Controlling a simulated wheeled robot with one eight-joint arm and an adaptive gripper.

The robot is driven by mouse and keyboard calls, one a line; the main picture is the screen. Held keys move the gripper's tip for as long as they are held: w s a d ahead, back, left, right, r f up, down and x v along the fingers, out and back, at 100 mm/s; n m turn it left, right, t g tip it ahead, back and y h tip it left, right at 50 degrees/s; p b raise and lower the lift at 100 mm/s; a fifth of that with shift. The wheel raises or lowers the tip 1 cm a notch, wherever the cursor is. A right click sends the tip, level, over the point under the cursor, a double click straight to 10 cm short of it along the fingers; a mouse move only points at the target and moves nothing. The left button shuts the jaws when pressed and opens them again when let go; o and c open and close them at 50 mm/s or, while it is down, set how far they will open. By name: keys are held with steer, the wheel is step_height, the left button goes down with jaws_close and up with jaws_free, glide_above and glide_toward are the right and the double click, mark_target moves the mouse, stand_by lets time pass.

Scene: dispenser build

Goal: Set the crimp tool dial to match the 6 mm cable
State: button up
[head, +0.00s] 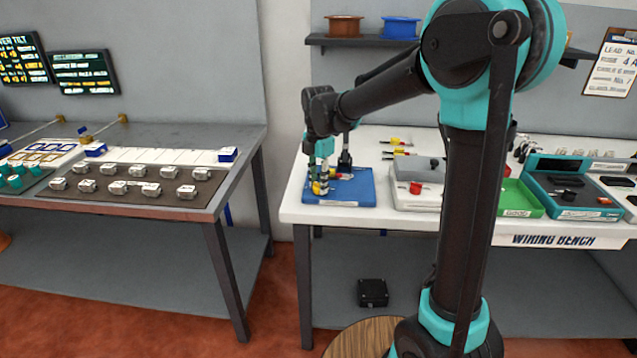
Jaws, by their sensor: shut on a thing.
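My gripper (321,187) reaches down over the left part of a blue tray (352,197) on the white wiring bench. It is shut on a small yellow part (316,188) low between its fingers. The view is too small to tell whether this is the crimp tool's dial. A black upright piece (345,160) stands just right of the gripper, with small red and yellow bits near its foot. The crimp tool, its dial marks and the 6 mm cable cannot be told apart for sure.
A pale box with a red knob (416,188) stands right of the tray. Farther right are a green bin (518,200) and a teal-edged tray (575,213). Small red and yellow pieces (396,142) lie behind. A grey table (235,155) with several metal blocks stands left, across a gap.

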jaws_close()
steer(key=m, duration=1.7)
steer(key=shift+m, duration=0.4)
steer(key=m, duration=0.6)
jaws_free()
jaws_close()
steer(key=o, duration=1.1)
jaws_free()
steer(key=shift+o, duration=0.2)
